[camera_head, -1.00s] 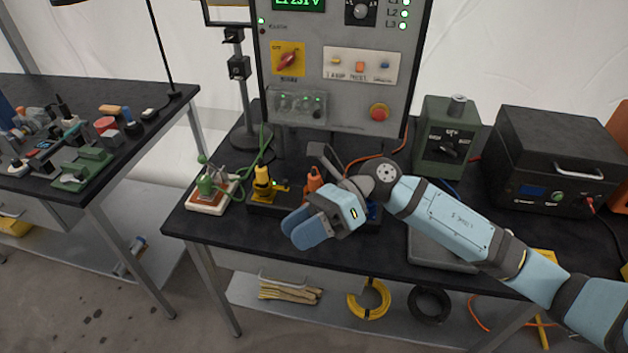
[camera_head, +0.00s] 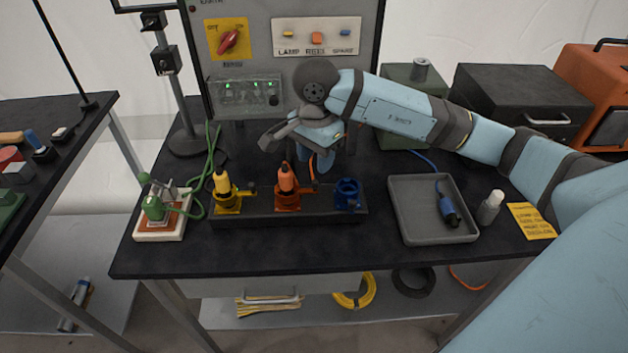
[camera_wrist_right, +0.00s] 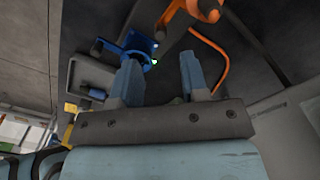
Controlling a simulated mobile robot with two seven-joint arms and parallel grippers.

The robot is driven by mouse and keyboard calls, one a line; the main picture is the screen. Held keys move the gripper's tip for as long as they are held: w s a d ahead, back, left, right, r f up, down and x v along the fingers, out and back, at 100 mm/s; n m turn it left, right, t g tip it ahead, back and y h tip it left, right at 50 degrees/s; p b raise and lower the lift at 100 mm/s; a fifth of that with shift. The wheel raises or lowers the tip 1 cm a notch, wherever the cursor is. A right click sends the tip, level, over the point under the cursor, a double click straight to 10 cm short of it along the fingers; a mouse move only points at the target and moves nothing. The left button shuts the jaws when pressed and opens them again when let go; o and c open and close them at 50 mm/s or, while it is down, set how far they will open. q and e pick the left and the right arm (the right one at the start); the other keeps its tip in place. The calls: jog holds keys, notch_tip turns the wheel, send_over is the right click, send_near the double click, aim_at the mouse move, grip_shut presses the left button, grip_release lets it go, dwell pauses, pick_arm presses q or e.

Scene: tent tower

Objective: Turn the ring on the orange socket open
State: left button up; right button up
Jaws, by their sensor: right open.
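The orange socket (camera_head: 287,203) is in the middle of a dark block on the table, with an orange plug (camera_head: 286,179) upright in it and a small lever-like part at its right. The orange parts also show at the top of the right wrist view (camera_wrist_right: 207,9). My right gripper (camera_head: 322,163) points down behind the block, right of the orange plug. In the right wrist view its two fingers (camera_wrist_right: 160,78) are apart with nothing between them. The ring's position is too small to tell. My left gripper is out of view.
A blue socket (camera_head: 347,194) stands to the right and a yellow socket (camera_head: 227,203) to the left. A grey tray (camera_head: 408,212) holds a blue plug (camera_head: 448,207). A control panel (camera_head: 290,75) stands behind. An orange cable (camera_wrist_right: 222,62) runs near the fingers.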

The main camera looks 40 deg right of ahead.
aim_at(315, 181)
notch_tip(315, 181, down, 7)
jog(key=shift+f, duration=0.1)
dwell(0.3)
grip_shut()
